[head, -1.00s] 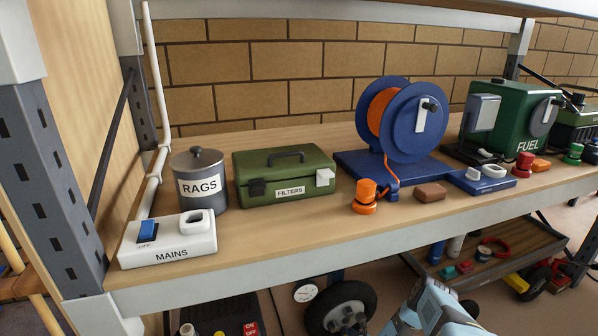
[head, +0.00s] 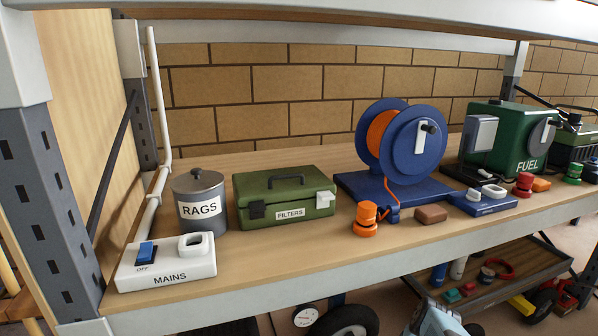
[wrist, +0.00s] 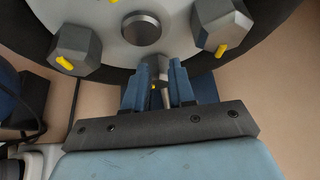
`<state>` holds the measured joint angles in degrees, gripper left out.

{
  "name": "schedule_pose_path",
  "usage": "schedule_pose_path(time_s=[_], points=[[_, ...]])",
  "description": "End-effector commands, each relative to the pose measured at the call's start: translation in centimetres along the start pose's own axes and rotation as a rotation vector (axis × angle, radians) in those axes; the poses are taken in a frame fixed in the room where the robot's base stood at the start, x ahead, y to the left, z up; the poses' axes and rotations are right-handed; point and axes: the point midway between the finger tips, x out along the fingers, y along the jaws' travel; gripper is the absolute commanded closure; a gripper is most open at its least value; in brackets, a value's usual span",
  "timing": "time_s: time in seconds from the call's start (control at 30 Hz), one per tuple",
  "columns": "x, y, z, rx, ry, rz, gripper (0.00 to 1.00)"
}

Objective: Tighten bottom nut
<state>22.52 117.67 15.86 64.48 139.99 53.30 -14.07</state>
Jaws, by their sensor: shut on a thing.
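In the wrist view the wheel hub (wrist: 105,22) is a pale disc with a round metal centre (wrist: 142,28) and a dark tyre around it. A grey hex nut (wrist: 75,50) sits at upper left and another (wrist: 221,27) at upper right, each with a yellow mark. The bottom nut (wrist: 155,66) is between the blue fingers of my gripper (wrist: 157,78), which is shut on it. The fingers hide much of this nut. In the head view only the top of a black tyre (head: 345,322) shows, and the nuts are out of frame.
The shelf (head: 290,265) above holds a MAINS switch box (head: 168,262), RAGS can (head: 200,205), FILTERS box (head: 287,195), blue hose reel (head: 408,145) and green FUEL unit (head: 500,135). A gauge (head: 306,316) is left of the tyre. A low cart (head: 500,275) stands at right.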

Motion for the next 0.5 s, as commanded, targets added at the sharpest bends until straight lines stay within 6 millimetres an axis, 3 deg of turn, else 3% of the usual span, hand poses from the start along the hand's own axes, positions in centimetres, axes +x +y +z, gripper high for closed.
schedule_pose_path(time_s=[0.03,0.13,0.5], points=[[0.4,-1.2,1.2,-0.006,-0.016,-0.017,1.00],[0.2,-1.1,1.2,-0.006,-0.014,-0.015,1.00],[-2.5,-0.7,-0.5,-0.004,-0.008,-0.008,1.00]])
